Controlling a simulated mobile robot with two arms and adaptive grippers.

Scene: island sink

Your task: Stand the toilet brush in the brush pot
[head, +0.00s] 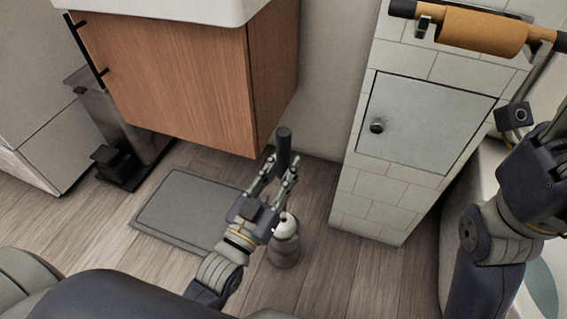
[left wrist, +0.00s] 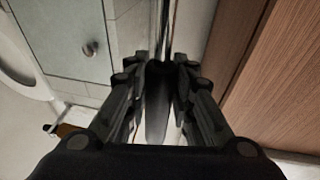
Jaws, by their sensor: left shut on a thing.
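My left gripper (head: 281,172) is shut on the dark upright handle of the toilet brush (head: 284,146), low over the floor beside the wooden cabinet. In the left wrist view the dark handle (left wrist: 157,100) stands between the two fingers (left wrist: 160,85). The brush pot (head: 284,248), a rounded grey vessel with a paler upper part, stands on the floor just below and behind my gripper.
A grey mat (head: 185,208) lies left of the pot. The wooden cabinet (head: 190,75) hangs above it. A tiled pillar with a pale door (head: 420,125) and a roll (head: 484,32) stands at right. A dark bin-like stand (head: 120,150) is at left. Floor right of the pot is clear.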

